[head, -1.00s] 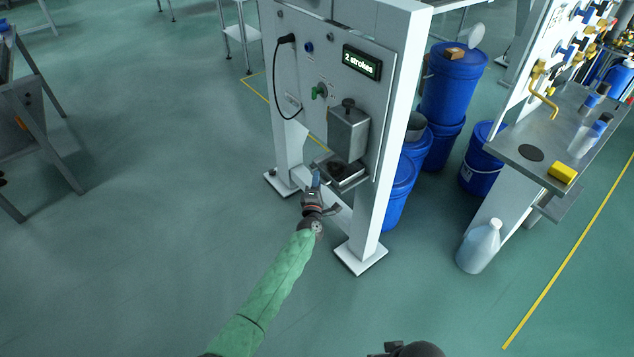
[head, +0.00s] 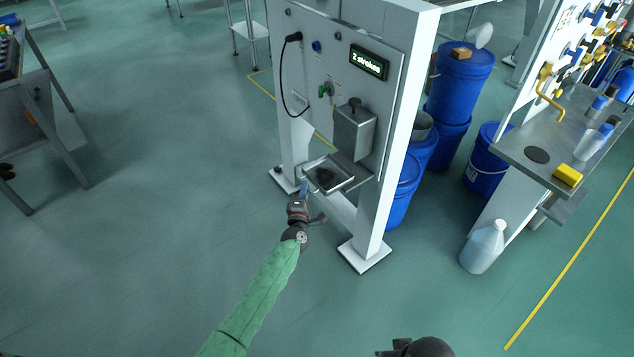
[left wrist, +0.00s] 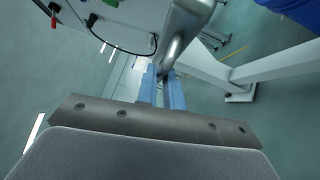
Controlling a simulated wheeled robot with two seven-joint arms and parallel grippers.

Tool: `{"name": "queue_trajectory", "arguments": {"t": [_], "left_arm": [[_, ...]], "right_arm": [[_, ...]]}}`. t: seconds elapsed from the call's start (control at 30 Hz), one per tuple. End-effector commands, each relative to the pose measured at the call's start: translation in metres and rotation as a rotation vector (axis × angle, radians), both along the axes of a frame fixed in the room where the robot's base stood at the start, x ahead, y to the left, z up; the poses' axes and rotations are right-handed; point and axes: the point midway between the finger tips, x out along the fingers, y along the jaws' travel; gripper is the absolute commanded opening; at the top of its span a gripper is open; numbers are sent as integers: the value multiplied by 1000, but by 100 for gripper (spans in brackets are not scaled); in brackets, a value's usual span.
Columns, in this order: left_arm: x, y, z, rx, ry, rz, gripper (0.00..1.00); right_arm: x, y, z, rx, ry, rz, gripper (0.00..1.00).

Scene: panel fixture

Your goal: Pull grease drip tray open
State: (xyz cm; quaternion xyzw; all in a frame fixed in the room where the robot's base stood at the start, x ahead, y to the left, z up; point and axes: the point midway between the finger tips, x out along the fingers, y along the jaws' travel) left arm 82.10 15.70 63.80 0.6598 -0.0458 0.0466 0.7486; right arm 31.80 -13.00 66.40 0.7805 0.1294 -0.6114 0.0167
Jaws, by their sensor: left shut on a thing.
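The grease drip tray (head: 341,184) is a shallow square metal tray with a dark patch of grease (head: 325,177) in it. It sticks out from the panel fixture, below the grey metal box (head: 354,131). My left gripper (head: 304,187) is at the tray's near left edge, with its blue fingers shut on it. In the left wrist view the blue fingers (left wrist: 163,88) are closed against a shiny metal part (left wrist: 182,35) of the tray; the exact grip point is partly hidden. My right gripper is not seen; only a dark part of me shows at the bottom edge.
The white fixture frame (head: 402,130) stands on foot plates (head: 365,254) right of my arm. Its panel carries a black cable, a green knob (head: 325,90) and a "2 strokes" display (head: 369,63). Blue drums (head: 458,80) stand behind. The floor left of my arm is clear.

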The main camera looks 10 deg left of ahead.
Motion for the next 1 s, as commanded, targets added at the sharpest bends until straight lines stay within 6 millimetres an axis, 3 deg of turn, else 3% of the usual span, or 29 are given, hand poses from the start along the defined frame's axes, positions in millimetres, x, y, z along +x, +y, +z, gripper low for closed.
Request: {"name": "queue_trajectory", "arguments": {"t": [0.2, 0.5, 0.53, 0.63, 1.0], "left_arm": [[-17, 16, 0, -1, 2, 0, 0], [-17, 17, -1, -1, 2, -1, 0], [-17, 17, -1, -1, 2, -1, 11], [-17, 17, 0, -1, 1, -1, 30], [-21, 16, -1, -1, 1, -1, 31]], "right_arm": [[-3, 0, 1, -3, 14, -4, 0], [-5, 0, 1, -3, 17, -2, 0], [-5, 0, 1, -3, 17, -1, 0], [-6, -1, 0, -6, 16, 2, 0], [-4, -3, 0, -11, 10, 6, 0]]}}
